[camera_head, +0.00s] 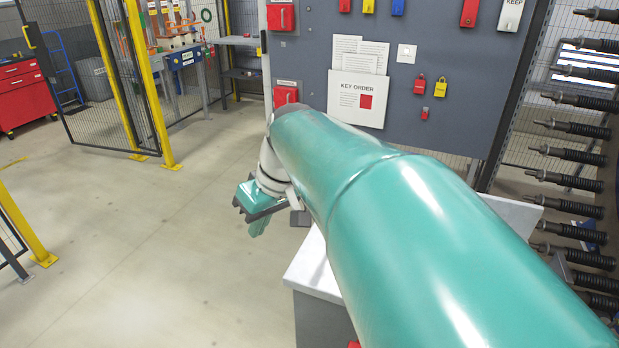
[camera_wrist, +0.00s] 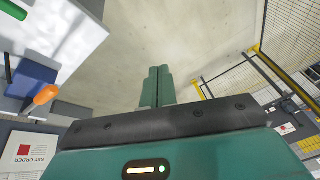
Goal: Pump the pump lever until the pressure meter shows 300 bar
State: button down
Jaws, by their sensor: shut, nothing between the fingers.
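My gripper (camera_head: 258,228) hangs over open floor at the left of a white-topped bench, under my teal arm. In the wrist view its two green fingers (camera_wrist: 157,86) are together, with nothing between them. A blue block (camera_wrist: 30,80) with an orange grip (camera_wrist: 46,94) shows at the left of the wrist view, apart from the fingers; I cannot tell whether this is the pump lever. No pressure meter can be made out in either view. My arm hides much of the bench in the head view.
The white bench top (camera_head: 312,270) is partly behind my arm. A grey panel (camera_head: 310,60) with a key order sign (camera_head: 357,98) and padlocks stands behind. A rack of black ribbed rods (camera_head: 575,155) is at the right. Yellow-posted fencing (camera_head: 150,80) stands left; the floor between is clear.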

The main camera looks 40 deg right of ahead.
jog(key=w+d+n+t+y, duration=0.1)
jog(key=w+d+y, duration=0.1)
jog(key=d, duration=0.7)
jog(key=w+d+t+y, duration=0.1)
jog(key=w+d+y, duration=0.15)
jog(key=d, duration=0.75)
jog(key=s+d+n+t, duration=0.1)
jog(key=s+d, duration=0.1)
jog(key=d, duration=0.6)
jog(key=s+d+n+t, duration=0.1)
jog(key=s+d+t, duration=0.1)
jog(key=d, duration=0.6)
jog(key=shift+t, duration=0.3)
jog(key=shift+a, duration=0.1)
jog(key=s+f+x, duration=0.1)
jog(key=f+x, duration=0.1)
jog(key=x, duration=1)
jog(key=shift+a+f, duration=0.2)
jog(key=shift+f, duration=0.05)
jog(key=shift+f, duration=0.1)
